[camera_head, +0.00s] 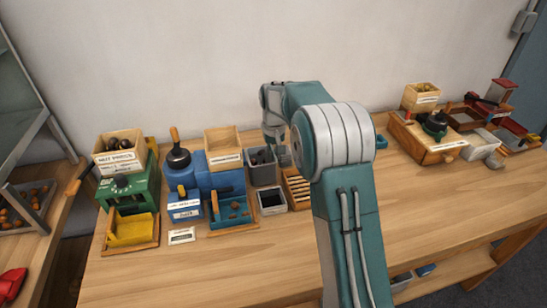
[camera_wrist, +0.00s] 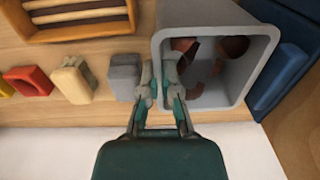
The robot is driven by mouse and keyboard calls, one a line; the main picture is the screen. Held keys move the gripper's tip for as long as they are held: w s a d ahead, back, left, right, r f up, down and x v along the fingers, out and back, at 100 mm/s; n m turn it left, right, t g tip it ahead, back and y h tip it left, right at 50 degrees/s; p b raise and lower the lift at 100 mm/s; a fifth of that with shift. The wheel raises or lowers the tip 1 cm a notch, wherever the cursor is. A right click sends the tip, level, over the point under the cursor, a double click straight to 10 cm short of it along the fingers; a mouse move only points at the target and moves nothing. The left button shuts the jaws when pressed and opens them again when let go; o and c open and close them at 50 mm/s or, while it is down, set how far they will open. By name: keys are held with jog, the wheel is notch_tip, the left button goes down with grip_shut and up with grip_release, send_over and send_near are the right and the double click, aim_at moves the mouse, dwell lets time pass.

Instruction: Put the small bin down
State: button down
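The small bin (camera_head: 262,173) is a grey, square, open-topped container with dark brown chestnuts inside. It stands upright beside the blue machine in the head view; I cannot tell whether its base touches the table. In the wrist view the small bin (camera_wrist: 257,38) fills the upper right, with several chestnuts (camera_wrist: 215,62) in it. My gripper (camera_wrist: 160,82) has one finger inside the bin and one outside, pinching its side wall near the rim. In the head view my arm hides much of my gripper (camera_head: 277,150).
A blue machine (camera_head: 215,178) stands close on the bin's left, and a slatted wooden tray (camera_head: 296,187) on its right. A dark square tray (camera_head: 271,201) lies in front. In the wrist view grey (camera_wrist: 124,74), yellow (camera_wrist: 74,80) and red (camera_wrist: 29,80) blocks lie nearby.

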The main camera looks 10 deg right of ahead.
jog(key=shift+f, duration=0.65)
jog(key=shift+f, duration=0.1)
jog(key=c, duration=0.8)
grip_release()
